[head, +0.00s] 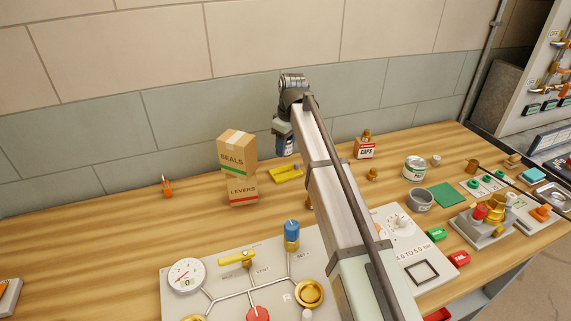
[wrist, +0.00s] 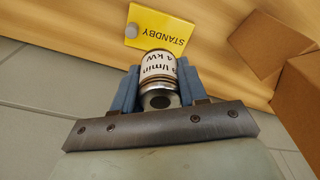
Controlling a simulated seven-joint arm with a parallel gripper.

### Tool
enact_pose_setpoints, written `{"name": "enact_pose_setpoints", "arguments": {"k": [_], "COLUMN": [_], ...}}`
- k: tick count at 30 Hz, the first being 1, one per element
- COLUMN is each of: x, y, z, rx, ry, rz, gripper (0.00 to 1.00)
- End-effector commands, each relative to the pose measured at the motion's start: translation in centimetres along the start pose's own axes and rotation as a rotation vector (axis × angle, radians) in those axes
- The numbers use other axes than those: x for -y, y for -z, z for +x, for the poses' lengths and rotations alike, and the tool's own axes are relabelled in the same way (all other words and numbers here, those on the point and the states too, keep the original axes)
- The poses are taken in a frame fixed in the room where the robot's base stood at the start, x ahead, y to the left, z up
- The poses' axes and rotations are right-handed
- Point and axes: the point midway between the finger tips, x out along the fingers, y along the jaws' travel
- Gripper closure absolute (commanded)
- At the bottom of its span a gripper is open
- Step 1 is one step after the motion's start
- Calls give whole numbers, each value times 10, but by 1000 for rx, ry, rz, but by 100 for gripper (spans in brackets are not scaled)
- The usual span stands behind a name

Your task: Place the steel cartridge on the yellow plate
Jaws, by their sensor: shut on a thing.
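My gripper (head: 285,148) is at the back of the bench in the head view, beside the yellow plate (head: 287,173). In the wrist view its blue fingers (wrist: 155,84) are shut on the steel cartridge (wrist: 158,66), a metal cylinder with a white printed label. The yellow plate, marked STANDBY, also shows in the wrist view (wrist: 172,32), beyond the cartridge's far end, with a small grey round piece at its left. The cartridge appears apart from the plate, but the exact gap is unclear. In the head view the arm and fingers largely hide the cartridge.
Cardboard boxes marked SEALS (head: 236,154) and LEVERS (head: 242,190) stand stacked just left of the plate. A CAPS box (head: 364,147) stands to the right. A valve panel (head: 217,270) lies in front. An orange pointed object (head: 167,187) stands farther left, with bare wood around it.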

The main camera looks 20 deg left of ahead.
Motion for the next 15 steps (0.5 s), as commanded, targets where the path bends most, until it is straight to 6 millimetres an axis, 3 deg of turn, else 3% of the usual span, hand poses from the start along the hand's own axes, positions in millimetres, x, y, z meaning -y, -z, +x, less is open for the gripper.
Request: {"name": "enact_pose_setpoints", "arguments": {"k": [3,15], "x": [1,0], "y": [-4,-8], "z": [20,59], "rx": [2,1], "ry": [1,1], "rz": [0,0], "gripper": [99,99]}}
